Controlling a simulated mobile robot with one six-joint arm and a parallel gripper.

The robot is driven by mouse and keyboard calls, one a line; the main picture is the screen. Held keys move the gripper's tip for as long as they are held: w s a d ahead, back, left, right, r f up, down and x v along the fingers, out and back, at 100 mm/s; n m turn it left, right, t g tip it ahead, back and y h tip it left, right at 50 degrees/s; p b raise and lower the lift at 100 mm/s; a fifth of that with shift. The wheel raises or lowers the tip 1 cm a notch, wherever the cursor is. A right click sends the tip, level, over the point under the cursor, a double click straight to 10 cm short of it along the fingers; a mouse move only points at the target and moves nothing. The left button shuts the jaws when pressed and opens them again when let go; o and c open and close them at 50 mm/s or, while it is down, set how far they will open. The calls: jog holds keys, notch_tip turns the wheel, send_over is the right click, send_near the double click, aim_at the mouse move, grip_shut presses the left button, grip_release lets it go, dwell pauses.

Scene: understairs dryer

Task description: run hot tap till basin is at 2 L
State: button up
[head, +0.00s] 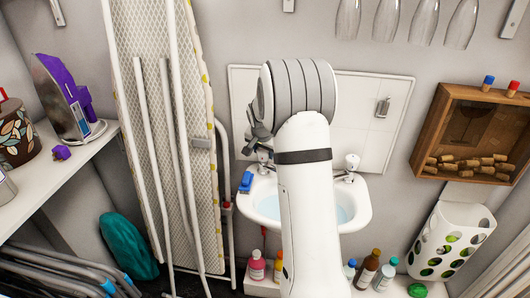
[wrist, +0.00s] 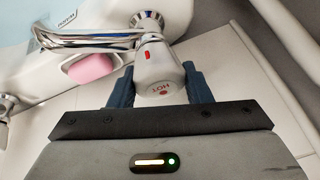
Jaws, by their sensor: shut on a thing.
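The white basin (head: 268,208) hangs on the back wall in the head view, partly hidden by my arm. Pale blue water (head: 344,214) shows in it; I cannot read its level. The hot tap (wrist: 160,78) has a white head with a red dot and the word HOT in the wrist view. My gripper (wrist: 158,74) is shut on this head, one dark finger on each side. In the head view my gripper (head: 258,142) is at the basin's back left. The chrome spout (wrist: 85,42) reaches over the basin; I cannot tell whether water runs.
A second tap (head: 351,165) stands at the basin's back right. A blue sponge (head: 246,181) lies on the left rim and a pink soap (wrist: 92,67) near the spout. An ironing board (head: 150,90) leans at left; bottles (head: 368,269) stand below.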

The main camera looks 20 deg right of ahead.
dwell(0.3)
jog(key=o, duration=1)
jog(key=v, duration=0.7)
jog(key=shift+s+r, duration=0.2)
jog(key=shift+r, duration=0.15)
